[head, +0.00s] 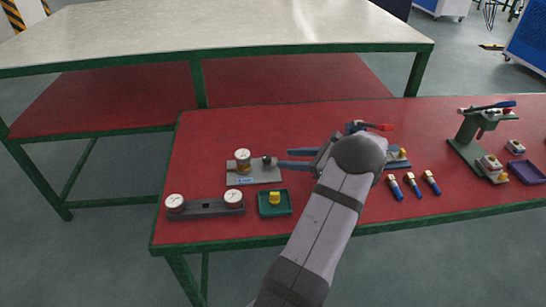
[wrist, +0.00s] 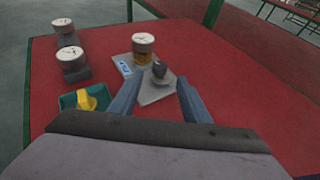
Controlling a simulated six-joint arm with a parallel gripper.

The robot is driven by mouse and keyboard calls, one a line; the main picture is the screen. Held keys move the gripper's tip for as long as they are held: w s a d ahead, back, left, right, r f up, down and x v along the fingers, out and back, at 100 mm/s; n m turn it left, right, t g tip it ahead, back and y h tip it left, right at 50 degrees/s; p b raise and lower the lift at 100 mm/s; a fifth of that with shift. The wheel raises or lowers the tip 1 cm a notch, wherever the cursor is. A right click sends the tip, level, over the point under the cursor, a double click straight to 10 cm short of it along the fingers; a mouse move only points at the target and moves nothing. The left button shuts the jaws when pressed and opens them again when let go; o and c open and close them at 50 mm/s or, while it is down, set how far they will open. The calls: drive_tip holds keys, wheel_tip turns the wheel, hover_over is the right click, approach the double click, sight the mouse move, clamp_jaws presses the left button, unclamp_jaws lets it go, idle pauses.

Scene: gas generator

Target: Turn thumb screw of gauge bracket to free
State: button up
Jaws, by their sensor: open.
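The gauge bracket is a grey plate (head: 240,180) with a round white-faced gauge (head: 243,157) standing on it and a blue label at its front. The dark thumb screw (head: 267,160) sits at the plate's right side. In the wrist view, the thumb screw (wrist: 159,69) stands upright just beyond my fingertips, to the right of the gauge (wrist: 143,43). My gripper (head: 283,158) is open and empty, reaching in from the right with its fingers pointing left. In the wrist view my gripper (wrist: 160,84) has one finger on each side of the screw's line, apart from it.
A dark block with two gauges (head: 204,206) and a green tray (head: 275,203) with a yellow piece stand in front. Blue-and-white tubes (head: 413,185), a green press stand (head: 466,140) and a purple tray (head: 526,172) are to the right. Red tabletop (head: 215,125) is clear behind the bracket.

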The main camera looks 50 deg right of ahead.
sight(270, 158)
drive_tip(key=shift+p+x, duration=0.8)
drive_tip(key=shift+x, duration=2.85)
drive_tip(key=shift+c, duration=0.5)
drive_tip(key=c, duration=0.9)
